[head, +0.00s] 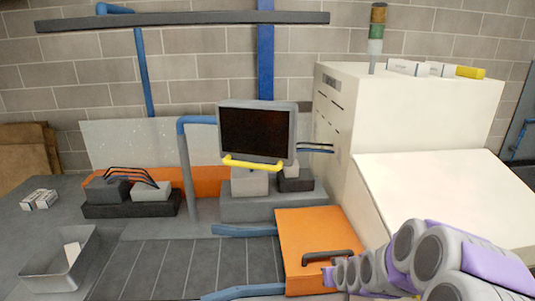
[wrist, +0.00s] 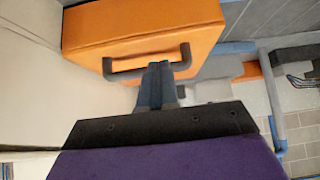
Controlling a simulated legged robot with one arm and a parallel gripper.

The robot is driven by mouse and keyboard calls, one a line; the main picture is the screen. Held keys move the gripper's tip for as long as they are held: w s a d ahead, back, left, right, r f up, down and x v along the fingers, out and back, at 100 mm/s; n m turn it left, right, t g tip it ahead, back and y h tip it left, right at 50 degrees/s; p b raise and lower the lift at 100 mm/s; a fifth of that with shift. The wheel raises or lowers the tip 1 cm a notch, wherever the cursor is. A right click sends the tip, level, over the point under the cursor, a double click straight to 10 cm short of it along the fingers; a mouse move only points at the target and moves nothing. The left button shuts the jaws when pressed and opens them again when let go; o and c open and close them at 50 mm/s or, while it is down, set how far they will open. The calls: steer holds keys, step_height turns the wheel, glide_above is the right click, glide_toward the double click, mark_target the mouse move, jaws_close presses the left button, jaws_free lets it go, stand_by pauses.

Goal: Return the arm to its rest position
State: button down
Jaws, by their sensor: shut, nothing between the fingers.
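My gripper (wrist: 160,68) shows in the wrist view with its dark fingers together and nothing between them. The fingertips overlap the dark handle (wrist: 128,72) of an orange box (wrist: 145,25) in that view; I cannot tell whether they touch it. In the head view my grey and purple arm reaches in from the lower right. Its far end is beside the handle (head: 327,256) on the orange box (head: 312,228). The fingers cannot be made out clearly there.
A large white machine (head: 428,190) stands close at the right, beside my arm. A monitor (head: 257,132) with a yellow bar is behind the orange box. Blue pipes (head: 243,292) run near the front. A grey tray (head: 58,265) is at left. The ribbed grey surface (head: 190,265) is clear.

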steer(key=s+a+r+g, duration=0.2)
steer(key=s+r+g, duration=0.1)
steer(key=s, duration=1)
steer(key=s+a+r+g+b, duration=0.1)
steer(key=s+a+r+g, duration=0.2)
steer(key=s, duration=1)
steer(key=s+a+r+g+b, duration=0.1)
steer(key=s+a+r+g, duration=0.2)
steer(key=s, duration=1.1)
steer(key=shift+r+m+g+h, duration=0.3)
steer(key=shift+r+g, duration=0.25)
steer(key=shift+g, duration=0.05)
steer(key=shift+a, duration=0.25)
